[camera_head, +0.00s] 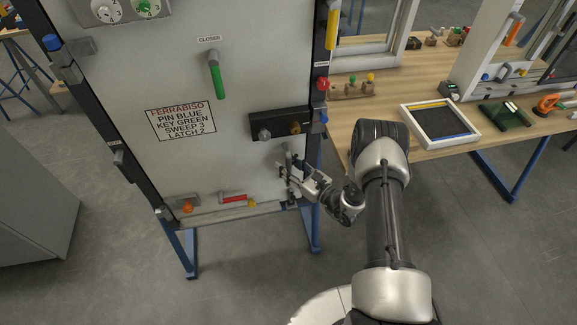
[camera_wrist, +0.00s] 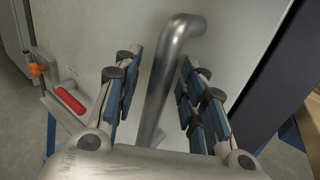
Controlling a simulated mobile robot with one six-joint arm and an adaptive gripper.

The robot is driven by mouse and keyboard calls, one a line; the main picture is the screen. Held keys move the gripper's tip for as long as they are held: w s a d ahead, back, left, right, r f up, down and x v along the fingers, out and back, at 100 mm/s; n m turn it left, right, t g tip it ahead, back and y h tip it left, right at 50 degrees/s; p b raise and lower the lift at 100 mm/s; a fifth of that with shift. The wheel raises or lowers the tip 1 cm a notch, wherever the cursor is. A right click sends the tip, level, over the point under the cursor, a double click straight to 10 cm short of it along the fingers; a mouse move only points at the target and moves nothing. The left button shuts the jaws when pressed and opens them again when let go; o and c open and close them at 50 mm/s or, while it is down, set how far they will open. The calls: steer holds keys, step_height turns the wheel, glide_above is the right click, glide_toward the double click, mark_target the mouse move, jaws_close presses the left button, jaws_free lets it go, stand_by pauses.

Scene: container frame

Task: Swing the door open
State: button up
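The door is a pale grey panel (camera_head: 165,65) with a printed sign, in a dark frame on blue legs. It looks closed in the head view. A metal bar handle (camera_wrist: 172,70) rises from the door's surface; in the head view it is mostly hidden by my gripper at the door's lower right. My gripper (camera_head: 286,172) is at this handle. In the wrist view, my gripper (camera_wrist: 160,82) has its blue-padded fingers on either side of the bar. Gaps show between the pads and the bar, so it is open around the handle.
The door also carries a green lever (camera_head: 216,75), a dark latch block (camera_head: 280,124), a red bar (camera_head: 233,198), an orange knob (camera_head: 187,207) and dials (camera_head: 147,8). A wooden workbench (camera_head: 380,100) with a tray (camera_head: 440,125) stands right. A grey cabinet (camera_head: 30,200) stands left.

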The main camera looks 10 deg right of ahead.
steer(key=shift+c, duration=0.4)
jaws_close()
stand_by(0.4)
